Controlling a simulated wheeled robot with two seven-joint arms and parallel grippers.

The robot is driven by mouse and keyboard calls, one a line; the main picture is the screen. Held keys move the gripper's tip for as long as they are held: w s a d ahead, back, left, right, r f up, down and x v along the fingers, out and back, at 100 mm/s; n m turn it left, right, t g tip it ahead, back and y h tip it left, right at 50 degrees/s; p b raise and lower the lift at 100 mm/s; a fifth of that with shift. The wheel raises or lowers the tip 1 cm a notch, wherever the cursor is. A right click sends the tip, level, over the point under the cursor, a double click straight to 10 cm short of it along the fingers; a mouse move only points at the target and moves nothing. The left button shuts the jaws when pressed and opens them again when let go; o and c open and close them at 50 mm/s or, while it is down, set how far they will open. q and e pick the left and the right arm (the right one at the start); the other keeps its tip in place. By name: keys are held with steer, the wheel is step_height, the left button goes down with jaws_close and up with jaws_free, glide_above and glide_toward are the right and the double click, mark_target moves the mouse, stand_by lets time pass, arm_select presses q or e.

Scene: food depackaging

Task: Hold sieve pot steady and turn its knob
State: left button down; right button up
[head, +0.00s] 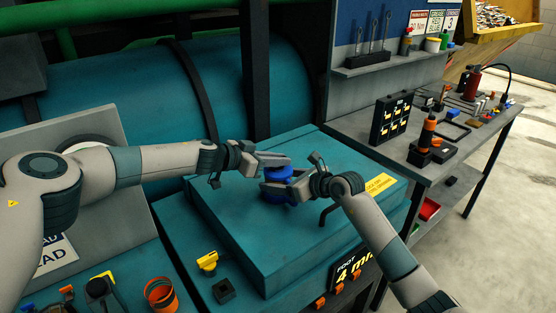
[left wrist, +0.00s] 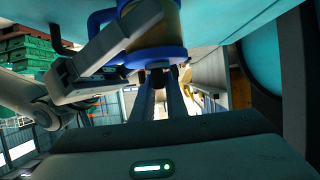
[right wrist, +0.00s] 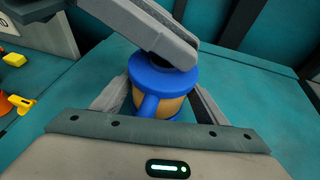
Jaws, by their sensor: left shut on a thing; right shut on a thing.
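The sieve pot (head: 278,174), with a blue lid, blue base and tan body, stands upright on the teal machine top. It also shows in the right wrist view (right wrist: 166,80) and upside down in the left wrist view (left wrist: 155,56). My right gripper (head: 282,188) is shut on the pot's body, one finger on each side. My left gripper (head: 276,160) reaches over the lid and is shut at its top, where the knob is mostly hidden by the fingers. A blue handle (right wrist: 148,106) sticks out toward my right wrist camera.
The teal machine top (head: 235,225) is clear around the pot. A yellow clip (head: 207,261) and an orange cup (head: 160,295) lie at the front left. A grey workbench with tools (head: 460,150) stands to the right.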

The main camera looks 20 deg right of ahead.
arm_select(q)
steer(key=shift+w, duration=0.15)
steer(key=shift+w+d+r+m+g+h, duration=0.1)
steer(key=shift+m+g+h, duration=0.05)
steer(key=shift+m+g, duration=0.45)
steer(key=shift+r+m+g+h, duration=0.1)
steer(key=shift+m+g+h, duration=0.05)
steer(key=shift+m+g, duration=0.45)
steer(key=shift+f+m+g, duration=0.15)
steer(key=shift+m+g, duration=0.15)
steer(key=shift+g, duration=0.3)
steer(key=c, duration=1.8)
jaws_free()
steer(key=shift+o, duration=0.2)
steer(key=shift+s+a, duration=0.2)
steer(key=shift+a, duration=0.15)
steer(key=v, duration=1.1)
steer(key=shift+a+r, duration=0.25)
steer(key=shift+a, duration=0.05)
steer(key=shift+c, duration=0.7)
